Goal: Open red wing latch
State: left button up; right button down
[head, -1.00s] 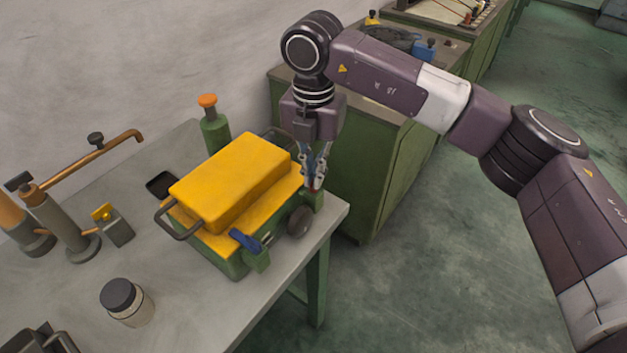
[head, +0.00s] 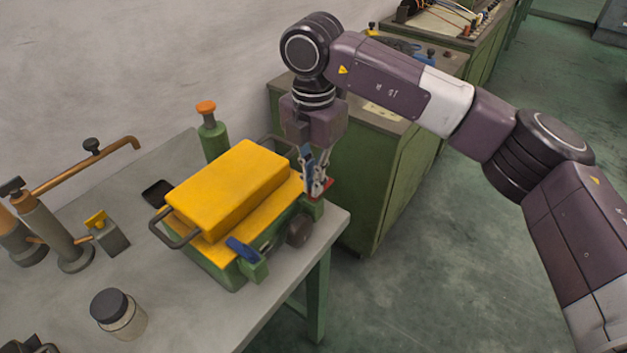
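A green machine box with a yellow top (head: 228,190) stands on the grey bench. The red wing latch (head: 328,190) shows as a small red piece at the box's right corner, mostly hidden by my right gripper (head: 318,187). The gripper points down with its fingertips at the latch. I cannot tell whether the fingers are closed on it. A blue wing latch (head: 242,249) sits on the box's front side. My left gripper is not in view.
A dark round knob (head: 299,230) lies between the latches. A green bottle with an orange cap (head: 212,135) stands behind the box. A jar (head: 119,314) and a bronze-coloured clamp (head: 75,225) are at left. The bench's right edge (head: 335,225) is close.

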jog(key=shift+w+r, duration=0.1)
jog(key=shift+r, duration=0.05)
jog(key=c, duration=2.2)
grip_release()
jog(key=shift+o, duration=0.2)
notch_tip(320, 180, up, 12)
